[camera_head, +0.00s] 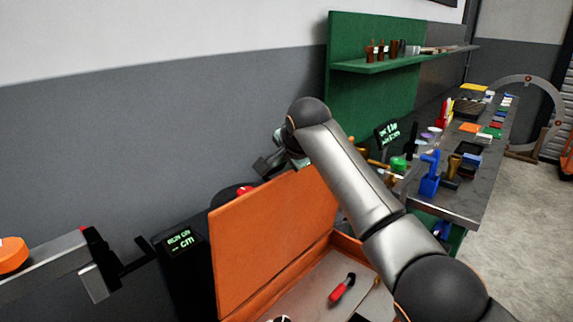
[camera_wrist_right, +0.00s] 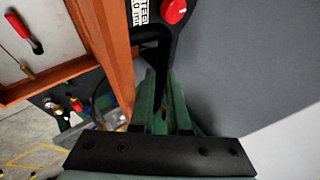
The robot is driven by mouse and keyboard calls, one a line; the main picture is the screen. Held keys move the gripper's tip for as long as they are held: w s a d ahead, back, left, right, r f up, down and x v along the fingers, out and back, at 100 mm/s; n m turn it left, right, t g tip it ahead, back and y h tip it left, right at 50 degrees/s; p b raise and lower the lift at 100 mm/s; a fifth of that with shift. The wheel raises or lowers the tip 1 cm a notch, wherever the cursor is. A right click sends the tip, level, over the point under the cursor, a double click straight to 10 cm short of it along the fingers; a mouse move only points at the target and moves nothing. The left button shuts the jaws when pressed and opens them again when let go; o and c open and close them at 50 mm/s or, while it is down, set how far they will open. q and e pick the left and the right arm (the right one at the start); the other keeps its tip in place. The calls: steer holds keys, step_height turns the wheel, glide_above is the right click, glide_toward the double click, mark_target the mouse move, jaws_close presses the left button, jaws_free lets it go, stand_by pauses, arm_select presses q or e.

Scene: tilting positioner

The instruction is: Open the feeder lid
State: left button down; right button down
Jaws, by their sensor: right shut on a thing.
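The feeder lid (camera_head: 270,235) is an orange panel standing raised and steeply tilted over its open orange box (camera_head: 345,247). In the right wrist view the lid (camera_wrist_right: 107,45) shows edge-on, just left of the fingers. My right gripper (camera_head: 277,160) is at the lid's top, partly hidden by my own arm in the head view. In the right wrist view its green fingers (camera_wrist_right: 163,107) are shut around a dark bar (camera_wrist_right: 160,62) beside the lid. Where this bar joins the lid is hard to see.
A red-handled tool (camera_head: 342,289) lies in the box. A black device with a green display (camera_head: 181,239) stands left of the lid. A red knob (camera_head: 244,190) shows behind the lid. A workbench (camera_head: 455,202) with several tools stands at right.

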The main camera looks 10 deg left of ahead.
steer(key=c, duration=1.2)
jaws_free()
steer(key=shift+a+f, duration=0.15)
steer(key=shift+a, duration=0.35)
steer(key=shift+o, duration=0.2)
steer(key=shift+s, duration=0.15)
steer(key=shift+s+d+r+b, duration=0.15)
steer(key=shift+s+r+b, duration=0.05)
steer(key=shift+r+b, duration=0.25)
steer(key=b+v, duration=0.3)
steer(key=v, duration=0.9)
steer(key=shift+d, duration=0.4)
